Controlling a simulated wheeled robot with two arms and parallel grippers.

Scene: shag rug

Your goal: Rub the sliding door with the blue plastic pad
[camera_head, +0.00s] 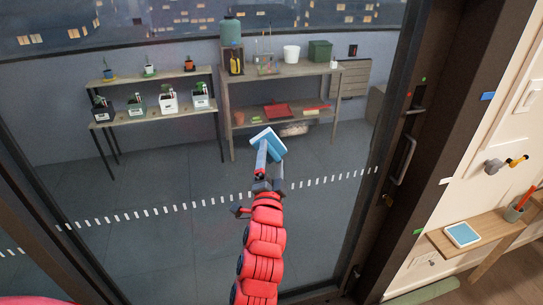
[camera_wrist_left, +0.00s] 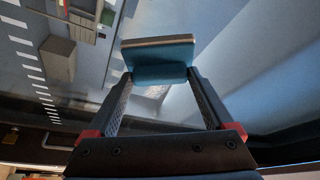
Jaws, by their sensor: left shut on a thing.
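My left gripper (camera_head: 262,165) reaches up the middle of the head view on its red arm. It is shut on the blue plastic pad (camera_head: 269,141), which shows a pale face and a blue edge. In the left wrist view the pad (camera_wrist_left: 160,60) sits between the tips of the two fingers. The sliding door (camera_head: 300,215) is a large glass pane in a dark frame with a dashed white strip across it. The pad is in front of the glass; I cannot tell whether it touches it. My right gripper is not in view.
A dark door frame with a handle (camera_head: 404,158) stands on the right. Shelves with plants (camera_head: 155,115) and a bench (camera_head: 285,72) stand behind the glass.

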